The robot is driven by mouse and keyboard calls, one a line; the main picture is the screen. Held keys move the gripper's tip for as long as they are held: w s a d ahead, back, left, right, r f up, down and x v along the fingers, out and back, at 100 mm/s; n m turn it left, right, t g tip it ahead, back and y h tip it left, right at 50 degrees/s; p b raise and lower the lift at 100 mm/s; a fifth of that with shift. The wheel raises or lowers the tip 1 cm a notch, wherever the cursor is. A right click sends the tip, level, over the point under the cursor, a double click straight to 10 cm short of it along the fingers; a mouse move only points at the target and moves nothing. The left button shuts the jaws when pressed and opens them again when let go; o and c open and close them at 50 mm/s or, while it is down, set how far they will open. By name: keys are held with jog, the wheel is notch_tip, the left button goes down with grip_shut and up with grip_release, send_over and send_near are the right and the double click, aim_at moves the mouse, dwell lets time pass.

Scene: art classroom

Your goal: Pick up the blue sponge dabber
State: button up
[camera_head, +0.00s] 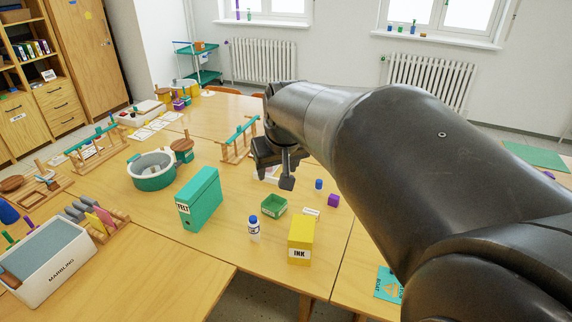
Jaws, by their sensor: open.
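A small blue cylinder (319,184) stands on the table just right of my gripper; it may be the blue sponge dabber, but it is too small to be sure. My gripper (284,179) hangs above the middle of the table, fingers downward. It is open and nothing shows between its fingers. It is apart from the blue cylinder. My arm comes in from the right and covers the table behind and to the right of it.
A purple block (333,200), a green tray (274,206), a yellow INK box (301,242), a blue-capped bottle (254,230) and a green FELT box (199,200) stand nearby. A wooden rack (240,140) is left of my gripper.

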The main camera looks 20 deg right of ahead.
jog(key=w+d+f, duration=0.2)
jog(key=w+d, duration=0.3)
jog(key=w, duration=0.4)
jog(key=m, duration=0.2)
send_over(319, 181)
jog(key=s, duration=0.3)
notch_tip(319, 181, down, 25)
jog(key=shift+g, duration=0.3)
jog(key=x, duration=0.5)
jog(key=shift+f, duration=0.25)
jog(key=shift+s+x, duration=0.15)
jog(key=shift+x, duration=1.2)
jog(key=shift+s+x, duration=0.15)
jog(key=shift+x, duration=1.15)
jog(key=shift+a+f, duration=0.1)
jog(key=shift+f, duration=0.05)
jog(key=shift+c, duration=0.5)
jog(key=c, duration=0.9)
